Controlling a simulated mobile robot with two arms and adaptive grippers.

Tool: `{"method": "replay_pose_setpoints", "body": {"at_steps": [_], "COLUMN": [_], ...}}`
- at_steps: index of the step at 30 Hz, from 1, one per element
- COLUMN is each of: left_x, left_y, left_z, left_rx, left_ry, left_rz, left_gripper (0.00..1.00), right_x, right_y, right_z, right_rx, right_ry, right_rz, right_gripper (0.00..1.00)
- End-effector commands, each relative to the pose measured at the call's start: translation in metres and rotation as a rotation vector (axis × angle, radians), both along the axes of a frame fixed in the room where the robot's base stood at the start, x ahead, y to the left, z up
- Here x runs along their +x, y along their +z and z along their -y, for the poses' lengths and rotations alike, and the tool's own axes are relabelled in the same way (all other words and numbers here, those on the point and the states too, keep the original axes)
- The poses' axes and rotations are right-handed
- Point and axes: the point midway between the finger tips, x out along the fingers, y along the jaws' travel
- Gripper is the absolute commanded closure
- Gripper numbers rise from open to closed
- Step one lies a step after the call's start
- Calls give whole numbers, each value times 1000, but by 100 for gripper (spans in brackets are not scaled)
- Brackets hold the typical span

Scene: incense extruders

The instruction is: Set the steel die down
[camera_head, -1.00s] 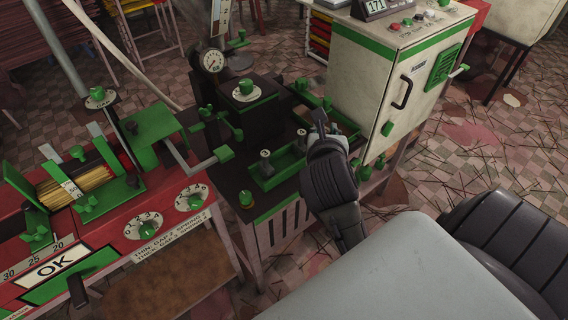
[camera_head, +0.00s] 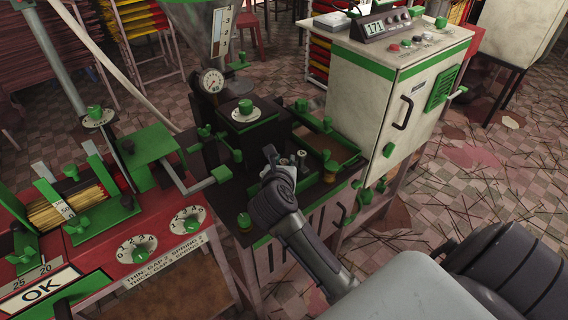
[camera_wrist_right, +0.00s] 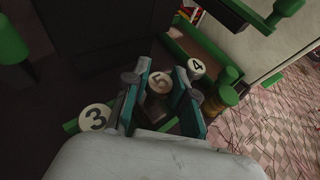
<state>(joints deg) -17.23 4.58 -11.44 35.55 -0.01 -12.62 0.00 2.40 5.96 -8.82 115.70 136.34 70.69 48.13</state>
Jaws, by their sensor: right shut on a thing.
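My right gripper (camera_head: 275,165) is over the near left part of the green-edged die tray (camera_head: 345,145), beside the black extruder. In the right wrist view, its teal-padded fingers (camera_wrist_right: 160,95) are shut around a steel die with a pale round face marked 5 (camera_wrist_right: 159,82). A die marked 3 (camera_wrist_right: 96,117) is left of the fingers and a die marked 4 (camera_wrist_right: 196,68) is right of them. The gripper hides much of the tray's near part, and I cannot tell whether the held die touches the tray floor. My left gripper is not in view.
The black extruder block (camera_head: 247,125) with green knobs stands left of the tray. A white control cabinet (camera_head: 385,90) stands close on the right. A brass piece (camera_head: 323,172) is right of the gripper. A red gauge bench (camera_head: 110,245) is at the left.

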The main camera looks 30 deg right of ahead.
Motion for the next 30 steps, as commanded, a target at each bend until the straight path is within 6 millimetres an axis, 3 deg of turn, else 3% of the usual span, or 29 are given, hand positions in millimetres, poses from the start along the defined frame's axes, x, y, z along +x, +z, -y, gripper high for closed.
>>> {"method": "replay_pose_setpoints", "body": {"at_steps": [12, 13, 15, 25, 30], "left_x": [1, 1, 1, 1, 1], "left_y": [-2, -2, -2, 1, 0], "left_z": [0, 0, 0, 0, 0], "left_rx": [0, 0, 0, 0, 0], "left_ry": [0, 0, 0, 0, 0], "left_rz": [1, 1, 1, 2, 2], "left_gripper": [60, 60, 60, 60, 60], "right_x": [0, 0, 0, 0, -16], "right_y": [-6, -6, -6, -1, 5], "right_z": [0, 0, 0, 0, -15], "right_rx": [0, 1, 1, 0, 5], "right_ry": [1, 1, 0, 1, 2], "right_rz": [5, 2, 2, 2, 3], "right_gripper": [100, 71, 64, 64, 64]}}
